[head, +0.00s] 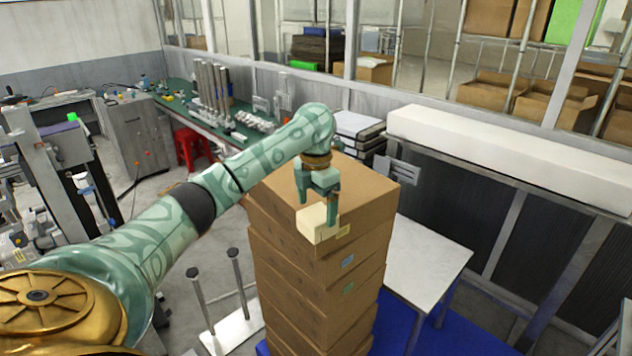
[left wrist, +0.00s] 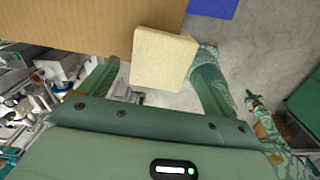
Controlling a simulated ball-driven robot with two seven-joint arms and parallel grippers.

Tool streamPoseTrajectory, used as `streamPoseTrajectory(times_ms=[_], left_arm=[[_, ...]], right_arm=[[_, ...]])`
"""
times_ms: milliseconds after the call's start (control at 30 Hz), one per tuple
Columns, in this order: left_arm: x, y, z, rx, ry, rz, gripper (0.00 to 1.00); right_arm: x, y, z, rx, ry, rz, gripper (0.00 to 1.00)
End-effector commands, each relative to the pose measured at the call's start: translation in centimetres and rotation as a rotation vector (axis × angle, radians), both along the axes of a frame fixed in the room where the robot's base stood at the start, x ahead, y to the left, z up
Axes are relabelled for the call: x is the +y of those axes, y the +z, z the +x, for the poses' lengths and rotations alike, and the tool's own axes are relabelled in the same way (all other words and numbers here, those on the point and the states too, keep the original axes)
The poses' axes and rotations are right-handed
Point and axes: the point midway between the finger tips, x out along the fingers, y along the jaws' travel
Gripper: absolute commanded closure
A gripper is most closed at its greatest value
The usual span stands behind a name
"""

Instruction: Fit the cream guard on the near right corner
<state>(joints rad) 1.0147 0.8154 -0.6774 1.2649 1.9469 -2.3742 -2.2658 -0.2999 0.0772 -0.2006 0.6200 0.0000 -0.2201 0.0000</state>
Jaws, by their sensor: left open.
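The cream guard (head: 314,224), a pale block-like piece, is at the near corner of the top carton (head: 362,190) of a tall cardboard stack. In the left wrist view the guard (left wrist: 163,60) overlaps the carton's edge (left wrist: 75,22) and sticks out past it over the floor. My left gripper (head: 317,208) is open, pointing down at the guard. In the left wrist view its fingers stand apart on either side of the guard, with a visible gap on the left. Whether the guard is fully seated is hidden.
A white table (head: 425,262) stands right of the stack. A metal stand with two posts (head: 232,318) is at its left. A green workbench (head: 205,115) and red stool (head: 192,148) are behind. A long white block (head: 510,150) lies along the wall.

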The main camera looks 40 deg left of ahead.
Motion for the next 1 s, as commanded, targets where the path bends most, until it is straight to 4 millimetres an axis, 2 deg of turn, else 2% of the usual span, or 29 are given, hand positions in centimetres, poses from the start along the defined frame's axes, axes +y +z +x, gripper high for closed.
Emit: streamPoseTrajectory(times_ms=[33,100,300,500,667,867,967,1000], left_arm=[[0.1,1.6,0.1,-0.005,0.001,0.002,0.11],[0.1,3.4,0.1,-0.006,0.001,0.003,0.11],[0.1,8.2,0.0,-0.004,0.001,0.002,0.11],[0.0,10.8,0.0,-0.001,0.002,0.001,0.11],[0.0,11.3,0.0,0.0,0.002,-0.001,0.11],[-0.5,10.8,0.1,-0.002,0.014,-0.002,0.11],[-3.3,8.6,0.7,-0.022,0.095,-0.015,0.11],[-5.2,7.2,1.0,-0.042,0.155,-0.032,0.11]], right_arm=[[0.0,0.5,0.0,0.0,0.0,0.0,1.0],[-0.1,0.9,0.0,0.0,0.001,-0.001,1.0],[-0.2,2.0,0.0,0.0,0.001,-0.003,1.0],[-0.4,2.6,0.0,-0.001,0.001,-0.005,1.0],[-0.4,2.7,0.0,-0.001,0.001,-0.005,1.0],[-0.4,2.6,0.0,-0.001,0.0,-0.005,1.0],[-0.4,2.6,0.0,-0.001,0.0,-0.005,1.0],[-0.4,2.6,0.0,-0.001,0.0,-0.005,1.0]])
